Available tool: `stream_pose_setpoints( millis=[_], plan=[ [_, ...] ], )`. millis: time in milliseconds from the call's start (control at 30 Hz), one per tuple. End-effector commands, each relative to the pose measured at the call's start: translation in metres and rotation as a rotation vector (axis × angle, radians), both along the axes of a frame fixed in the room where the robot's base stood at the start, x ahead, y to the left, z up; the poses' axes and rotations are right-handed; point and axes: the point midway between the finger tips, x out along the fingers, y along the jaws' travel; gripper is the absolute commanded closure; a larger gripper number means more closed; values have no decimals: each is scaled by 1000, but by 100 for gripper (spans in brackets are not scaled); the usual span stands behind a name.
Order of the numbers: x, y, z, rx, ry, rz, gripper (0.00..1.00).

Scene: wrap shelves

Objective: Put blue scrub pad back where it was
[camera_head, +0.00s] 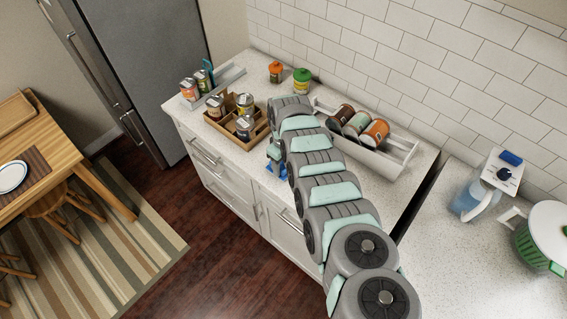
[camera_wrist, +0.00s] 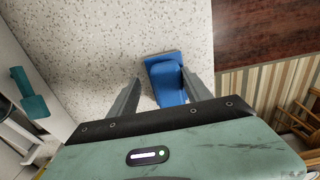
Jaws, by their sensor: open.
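The blue scrub pad (camera_wrist: 166,78) has a flat base and a raised grip. In the wrist view it is on the speckled counter near the front edge. My gripper (camera_wrist: 162,80) is open, with one finger to either side of the pad. I cannot tell whether the fingers touch it. In the head view the pad (camera_head: 273,151) is a small blue patch at the end of my arm, mostly hidden by my gripper.
A wooden crate with cans (camera_head: 238,130) and a grey tray (camera_head: 229,77) with cans and a teal item stand left. A white rack (camera_head: 394,160) holds several jars along the wall. Counter near the pad is clear.

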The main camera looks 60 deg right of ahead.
Motion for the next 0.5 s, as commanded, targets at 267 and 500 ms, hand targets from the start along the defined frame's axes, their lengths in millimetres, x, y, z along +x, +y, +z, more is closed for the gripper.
stream_pose_setpoints(
  millis=[267,500],
  plan=[
    [0,0,10,1,0,0,42],
    [-1,-1,52,2,-1,-2,42]
  ],
)
